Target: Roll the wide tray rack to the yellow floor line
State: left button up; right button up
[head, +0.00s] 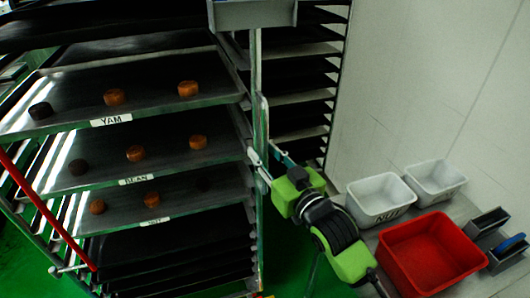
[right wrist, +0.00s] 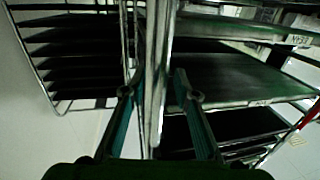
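The wide tray rack (head: 258,222) fills the left of the head view. Its dark trays carry labels YAM, BEAN and one like NUT, with round brown and dark pieces on them. My right gripper (head: 265,168) is at the rack's front right upright. In the right wrist view the two fingers of my right gripper (right wrist: 158,85) stand on either side of a bright vertical bar (right wrist: 155,118), with narrow gaps showing. My left gripper is out of view. I see no yellow floor line.
Another rack of dark trays (head: 300,98) stands behind, by the pale wall. At right, a bench holds a red bin (head: 432,250), two white bins (head: 380,198) (head: 435,180) and a dark holder (head: 492,240). A red bar (head: 45,210) slants at left. Green floor shows below.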

grip_shut()
jog(key=shift+s+d+f+p, duration=0.1)
jog(key=shift+s+f+p, duration=0.05)
jog(key=shift+s+p, duration=0.55)
jog(key=shift+s+d, duration=0.25)
jog(key=shift+s, duration=0.1)
jog(key=shift+c, duration=0.5)
grip_release()
jog(key=shift+r, duration=0.2)
jog(key=shift+o, duration=0.5)
jog(key=shift+w+a+f, duration=0.15)
jog(key=shift+w, duration=0.2)
jog(key=v, duration=1.2)
